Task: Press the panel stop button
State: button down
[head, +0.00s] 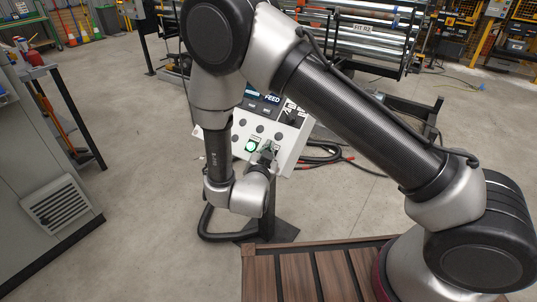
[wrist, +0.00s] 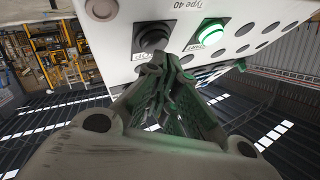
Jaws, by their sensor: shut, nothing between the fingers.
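The white control panel (head: 284,132) stands on a post in the head view, with a screen reading FEED. A lit green button (head: 251,146) is on its lower face; it also shows in the wrist view (wrist: 210,33) with an upside-down label that seems to read Start. My gripper (head: 268,148) is shut and empty at the panel's lower face. In the wrist view its fingertips (wrist: 172,62) overlap the dark button's lower edge; I cannot tell whether they touch.
Several unlit round grey spots dot the panel, and Type 40 is printed on it. A grey cabinet (head: 40,170) stands at left. Black hoses (head: 325,152) lie on the floor behind the panel. A slatted wooden deck (head: 300,275) is in front. Concrete floor is clear at left.

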jog(key=shift+w+d+f, duration=0.15)
jog(key=shift+w+f, duration=0.05)
jog(key=shift+f, duration=0.15)
dwell(0.7)
jog(key=shift+s+r, duration=0.1)
jog(key=shift+r, duration=0.05)
jog(key=shift+s+a+r, duration=0.35)
jog(key=shift+r, duration=0.15)
dwell(0.3)
jog(key=r, duration=0.1)
jog(key=s+a+r, duration=0.2)
jog(key=r, duration=0.1)
jog(key=shift+s, duration=0.25)
jog(key=shift+f, duration=0.1)
dwell(0.6)
